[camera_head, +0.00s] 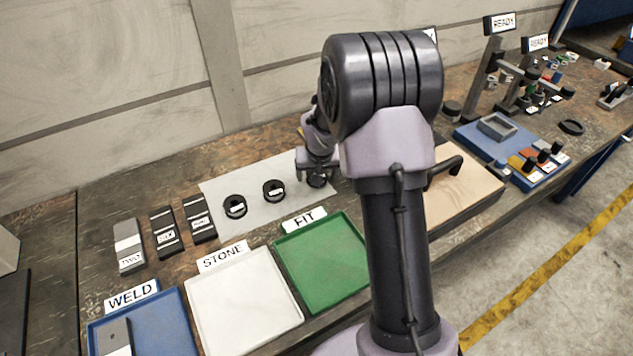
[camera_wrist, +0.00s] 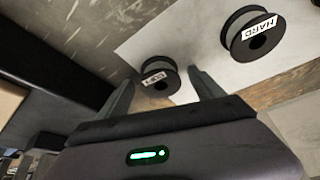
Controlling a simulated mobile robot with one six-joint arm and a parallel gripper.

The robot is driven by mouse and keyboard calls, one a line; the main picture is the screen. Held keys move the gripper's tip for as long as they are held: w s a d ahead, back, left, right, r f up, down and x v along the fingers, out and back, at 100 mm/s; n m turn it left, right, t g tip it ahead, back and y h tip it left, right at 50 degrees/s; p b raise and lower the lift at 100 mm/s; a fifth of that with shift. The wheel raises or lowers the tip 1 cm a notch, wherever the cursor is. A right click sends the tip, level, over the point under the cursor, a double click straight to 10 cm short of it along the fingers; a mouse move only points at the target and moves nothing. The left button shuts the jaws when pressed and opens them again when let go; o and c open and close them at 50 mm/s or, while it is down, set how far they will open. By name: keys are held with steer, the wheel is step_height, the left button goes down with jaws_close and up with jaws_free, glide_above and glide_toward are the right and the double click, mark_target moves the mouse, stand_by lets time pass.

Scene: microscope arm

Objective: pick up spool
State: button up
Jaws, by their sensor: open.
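Several black spools with white labels lie on a light grey sheet in the head view. The left spool (camera_head: 235,206) and the middle spool (camera_head: 274,191) are in the open, and a third spool (camera_head: 317,181) is under my gripper (camera_head: 317,174). In the wrist view this third spool (camera_wrist: 160,76) shows between the fingertips of my gripper (camera_wrist: 163,80); its small label is hard to read. My fingers are apart, and I cannot tell how far above the spool they are. A spool labelled HARD (camera_wrist: 250,36) is at the upper right of the wrist view.
A green FIT tray (camera_head: 322,262), a white STONE tray (camera_head: 243,302) and a blue WELD tray (camera_head: 160,325) line the front edge. Several dark labelled blocks (camera_head: 165,232) stand left of the sheet (camera_head: 222,188). A wooden board (camera_head: 465,195) with a black handle is to the right.

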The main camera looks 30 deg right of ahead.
steer(key=c, duration=1.6)
steer(key=shift+r, duration=0.1)
